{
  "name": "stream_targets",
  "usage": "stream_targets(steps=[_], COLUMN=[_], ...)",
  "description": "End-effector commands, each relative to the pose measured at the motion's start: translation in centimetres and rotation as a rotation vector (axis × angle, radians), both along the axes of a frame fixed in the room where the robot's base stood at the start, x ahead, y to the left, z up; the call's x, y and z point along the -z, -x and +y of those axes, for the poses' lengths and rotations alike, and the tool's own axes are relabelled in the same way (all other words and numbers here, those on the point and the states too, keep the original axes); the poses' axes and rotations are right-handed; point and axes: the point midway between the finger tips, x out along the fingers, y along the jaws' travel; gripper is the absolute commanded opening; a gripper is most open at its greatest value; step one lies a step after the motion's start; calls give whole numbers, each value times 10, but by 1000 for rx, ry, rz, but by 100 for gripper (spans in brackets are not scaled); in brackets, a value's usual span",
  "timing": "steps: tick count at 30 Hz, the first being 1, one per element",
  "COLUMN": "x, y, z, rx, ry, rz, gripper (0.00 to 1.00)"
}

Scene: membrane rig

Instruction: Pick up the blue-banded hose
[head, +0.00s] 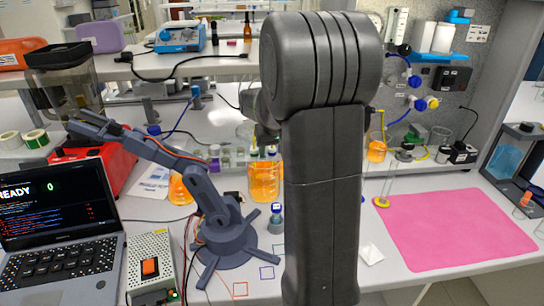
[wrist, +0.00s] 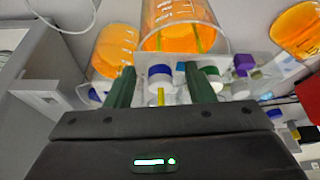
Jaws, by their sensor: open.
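I cannot pick out with certainty a hose with a blue band in either view. In the head view a blue hose (head: 398,117) curves along the right wall panel by blue and yellow fittings. My own arm hides the middle of the head view.
Orange-filled beakers (wrist: 183,22) stand close beyond my fingers; one beaker (head: 264,182) also shows in the head view. A small grey robot arm (head: 225,235) and a laptop (head: 60,235) occupy the left. The pink mat (head: 455,230) is clear.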

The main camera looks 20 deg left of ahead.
Motion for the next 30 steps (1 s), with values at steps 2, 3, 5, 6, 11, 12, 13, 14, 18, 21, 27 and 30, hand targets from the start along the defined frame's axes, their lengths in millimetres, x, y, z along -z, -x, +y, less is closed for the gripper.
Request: stream_targets(steps=[2, 3, 5, 6, 11, 12, 13, 14, 18, 21, 27, 30], x=[0, 0, 0, 0, 0, 0, 0, 0, -1, -3, -21, -37], y=[0, 0, 0, 0, 0, 0, 0, 0, 0, 0, -1, -1], z=[0, 0, 0, 0, 0, 0, 0, 0, 0, 0, 0, 0], rx=[0, 0, 0, 0, 0, 0, 0, 0, 0, 0, 0, 0], ry=[0, 0, 0, 0, 0, -1, 0, -1, -1, -1, -2, -3], rz=[0, 0, 0, 0, 0, -1, 0, -1, -1, -2, -3, -4], gripper=[49, 49, 39, 31, 0, 0, 0, 0, 0, 0, 0, 0])
